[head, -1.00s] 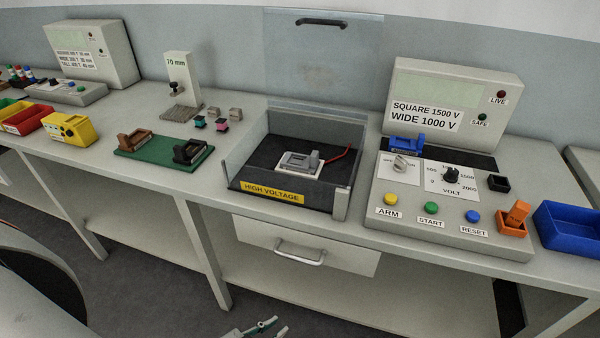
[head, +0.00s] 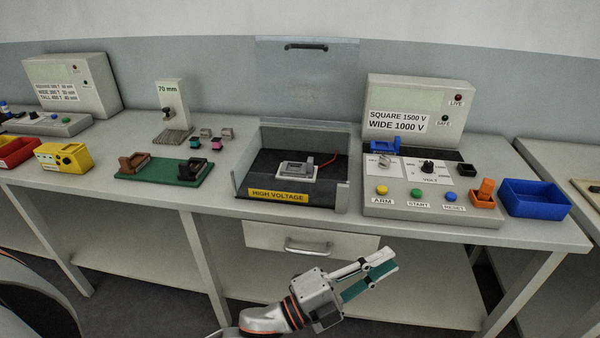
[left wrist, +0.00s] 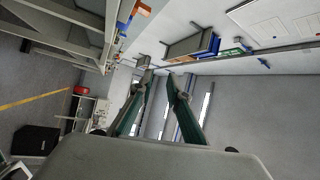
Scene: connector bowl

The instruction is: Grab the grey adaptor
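A grey adaptor (head: 297,168) sits on a white base inside the open-topped bay marked HIGH VOLTAGE (head: 278,196), in the middle of the bench. My left gripper (head: 382,264) is in front of the bench, below the worktop and right of the drawer handle, well apart from the adaptor. Its fingers, with teal pads, point up and right in the head view. In the left wrist view its fingers (left wrist: 160,80) stand apart with nothing between them. The adaptor cannot be made out in the left wrist view. My right gripper is not in view.
A control panel (head: 435,210) with a blue part (head: 385,146) and an orange part (head: 485,190) stands right of the bay. A blue bin (head: 535,198) is further right. A green board (head: 140,173) lies left. The bay has low walls and a red wire (head: 330,160).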

